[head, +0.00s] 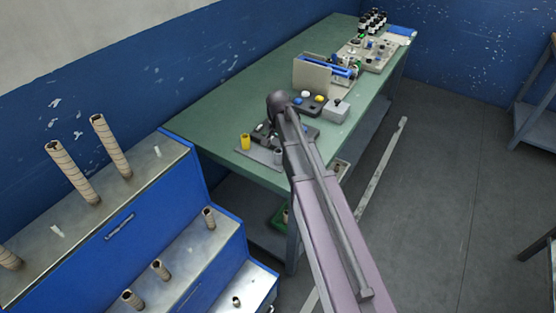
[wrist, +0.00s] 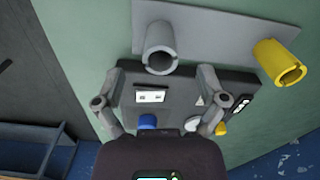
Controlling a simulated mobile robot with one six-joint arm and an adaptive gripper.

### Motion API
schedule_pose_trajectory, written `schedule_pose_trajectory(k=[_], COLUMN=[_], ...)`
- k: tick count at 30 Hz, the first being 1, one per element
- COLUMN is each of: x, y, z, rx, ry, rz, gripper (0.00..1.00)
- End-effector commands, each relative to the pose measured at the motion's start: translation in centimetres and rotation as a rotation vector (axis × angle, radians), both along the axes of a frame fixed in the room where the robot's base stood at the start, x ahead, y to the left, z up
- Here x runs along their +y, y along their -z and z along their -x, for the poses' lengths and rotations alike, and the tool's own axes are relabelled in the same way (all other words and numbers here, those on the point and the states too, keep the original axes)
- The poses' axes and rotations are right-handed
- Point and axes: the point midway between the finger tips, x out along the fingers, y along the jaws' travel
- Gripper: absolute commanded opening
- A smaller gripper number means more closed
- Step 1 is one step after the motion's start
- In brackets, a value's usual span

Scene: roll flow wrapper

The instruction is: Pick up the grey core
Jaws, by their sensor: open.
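The grey core (wrist: 159,48) is a short hollow tube standing on a grey plate (wrist: 210,30) in the wrist view. It also shows in the head view (head: 278,156), next to my arm. A yellow core (wrist: 278,62) stands on the same plate to its right, and shows in the head view (head: 245,142). My gripper (wrist: 162,75) is open and empty. Its fingers lie apart, with the grey core just beyond the tips and between them in the picture. The core does not appear gripped. In the head view my arm hides most of the gripper.
A dark box (wrist: 175,98) with a white label and coloured buttons lies below the fingers in the wrist view. The green table (head: 225,105) holds a machine with a beige panel (head: 312,76). Blue stepped shelves (head: 150,228) with brown rolls stand at left.

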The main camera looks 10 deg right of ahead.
Motion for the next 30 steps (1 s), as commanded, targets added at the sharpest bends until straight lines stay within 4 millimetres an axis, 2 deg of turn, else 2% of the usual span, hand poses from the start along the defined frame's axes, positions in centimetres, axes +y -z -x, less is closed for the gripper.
schedule_pose_trajectory(k=[16,30], x=[0.0,0.1], y=[0.5,4.0], z=[0.0,0.0], rx=[0.0,0.0], ry=[0.0,0.0], rz=[0.0,0.0], gripper=[0.91,0.91])
